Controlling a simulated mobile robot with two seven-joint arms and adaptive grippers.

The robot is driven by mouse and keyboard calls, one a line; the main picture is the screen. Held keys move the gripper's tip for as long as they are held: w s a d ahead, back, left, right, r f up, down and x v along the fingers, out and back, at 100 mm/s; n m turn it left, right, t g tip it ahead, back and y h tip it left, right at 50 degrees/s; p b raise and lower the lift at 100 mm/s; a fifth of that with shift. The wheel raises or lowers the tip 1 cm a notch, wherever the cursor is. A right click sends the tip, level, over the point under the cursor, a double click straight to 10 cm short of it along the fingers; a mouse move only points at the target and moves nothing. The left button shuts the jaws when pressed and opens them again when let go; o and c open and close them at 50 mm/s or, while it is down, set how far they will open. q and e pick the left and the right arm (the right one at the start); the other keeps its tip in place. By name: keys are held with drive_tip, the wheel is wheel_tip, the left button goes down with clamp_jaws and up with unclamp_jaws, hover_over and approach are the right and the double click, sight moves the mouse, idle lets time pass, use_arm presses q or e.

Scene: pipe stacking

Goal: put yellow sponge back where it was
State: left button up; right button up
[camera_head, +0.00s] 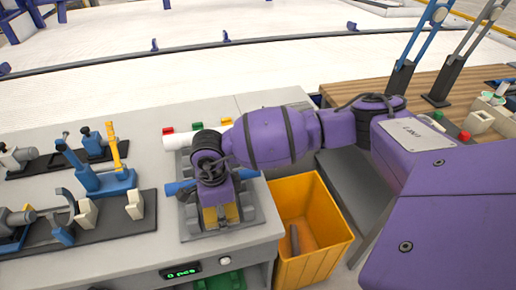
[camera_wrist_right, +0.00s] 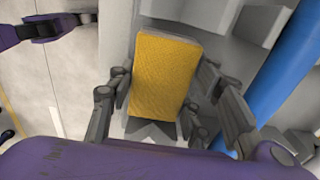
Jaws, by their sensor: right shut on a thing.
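The yellow sponge (camera_wrist_right: 165,75) lies between the two dark fingers of my right gripper (camera_wrist_right: 163,90), which is shut on it. In the head view the right gripper (camera_head: 220,216) points down over the grey holder (camera_head: 262,214) at the table's front edge. Bits of the yellow sponge (camera_head: 209,217) show around the fingers there. Whether the sponge touches the holder is hidden. My left gripper is not in the head view.
A blue pipe (camera_head: 179,187) runs behind the gripper; it also shows in the wrist view (camera_wrist_right: 283,65). A white pipe (camera_head: 178,141) lies further back. A yellow bin (camera_head: 330,246) holding pipe pieces stands to the right. Blue and black clamp fixtures (camera_head: 105,180) stand left.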

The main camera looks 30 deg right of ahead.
drive_tip(key=shift+f, duration=0.1)
drive_tip(key=o, duration=1.2)
drive_tip(key=shift+w, duration=0.1)
drive_tip(key=shift+r, duration=0.55)
wheel_tip(320, 180, up, 12)
drive_tip(key=shift+f, duration=0.25)
drive_tip(key=shift+a, duration=0.1)
